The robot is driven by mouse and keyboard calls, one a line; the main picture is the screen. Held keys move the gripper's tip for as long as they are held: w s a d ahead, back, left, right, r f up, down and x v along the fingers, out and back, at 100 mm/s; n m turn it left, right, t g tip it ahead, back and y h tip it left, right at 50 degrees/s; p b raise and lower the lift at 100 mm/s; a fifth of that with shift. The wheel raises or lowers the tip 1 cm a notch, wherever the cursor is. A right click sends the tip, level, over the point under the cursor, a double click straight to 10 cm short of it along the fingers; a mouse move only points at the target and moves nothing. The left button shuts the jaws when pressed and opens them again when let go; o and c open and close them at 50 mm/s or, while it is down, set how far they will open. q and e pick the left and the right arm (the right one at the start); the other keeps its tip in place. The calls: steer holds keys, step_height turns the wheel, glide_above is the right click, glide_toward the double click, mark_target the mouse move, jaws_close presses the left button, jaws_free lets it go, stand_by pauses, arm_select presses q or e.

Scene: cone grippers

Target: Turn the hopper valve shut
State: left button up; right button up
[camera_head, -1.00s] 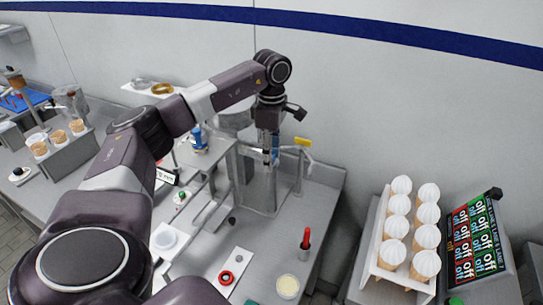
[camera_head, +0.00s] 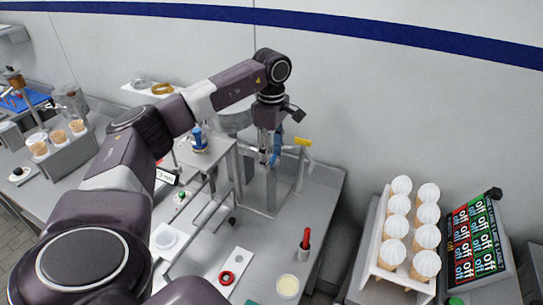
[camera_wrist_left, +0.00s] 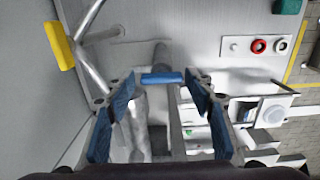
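My left gripper (camera_head: 270,152) points down beside the metal stand. In the left wrist view, its blue-padded fingers (camera_wrist_left: 160,92) are apart. A small blue bar-shaped handle (camera_wrist_left: 162,78) on the end of a grey pipe shows between and slightly beyond the fingertips, and I see no finger touching it. A yellow handle (camera_head: 302,141) on a bent metal pipe is just right of the gripper; it also shows at upper left in the left wrist view (camera_wrist_left: 60,45). I cannot tell which handle is the hopper valve. The hopper itself is not clearly seen. My right gripper is not in view.
The metal stand (camera_head: 247,190) surrounds the space under the gripper. A white panel with a red ring button (camera_head: 227,278) and a cup (camera_head: 288,286) are in front. A rack of white-topped cones (camera_head: 380,264) and a sign panel (camera_head: 478,240) stand at right.

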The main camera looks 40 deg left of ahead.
mark_target(272, 159)
arm_select(q)
steer(key=shift+o, duration=0.7)
steer(key=shift+s, duration=0.1)
step_height(272, 159, up, 12)
steer(key=shift+f, duration=0.15)
stand_by(0.4)
